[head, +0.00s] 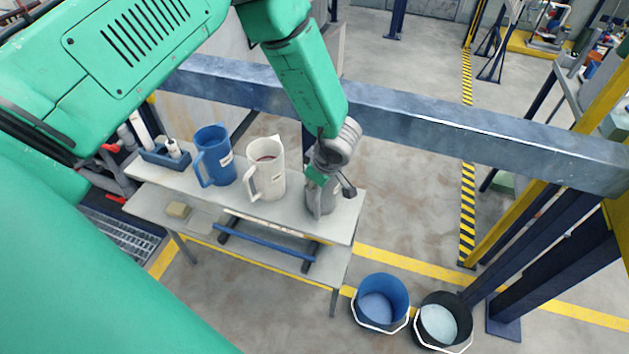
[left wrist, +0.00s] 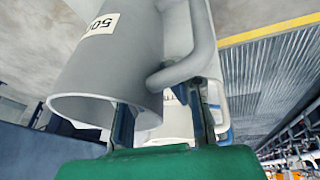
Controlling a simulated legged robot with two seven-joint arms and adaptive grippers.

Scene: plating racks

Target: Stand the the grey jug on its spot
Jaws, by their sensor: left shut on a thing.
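The grey jug (head: 327,204) is at the right end of the grey table (head: 335,232), upright and partly hidden by my left gripper (head: 316,190). I cannot tell whether its base touches the tabletop. In the left wrist view the grey jug (left wrist: 105,75) fills the upper left, with its open rim towards me, a white label and its handle at the right. My left gripper (left wrist: 162,112) is shut on the jug near its rim and handle. Its exact hold is partly hidden. My right gripper is not in view.
A white jug (head: 267,172) and a blue jug (head: 214,158) stand to the left on the table. A blue caddy (head: 165,156) is at the far left. A blue bucket (head: 381,301) and a black bucket (head: 441,324) stand on the floor. A metal beam (head: 440,122) crosses behind.

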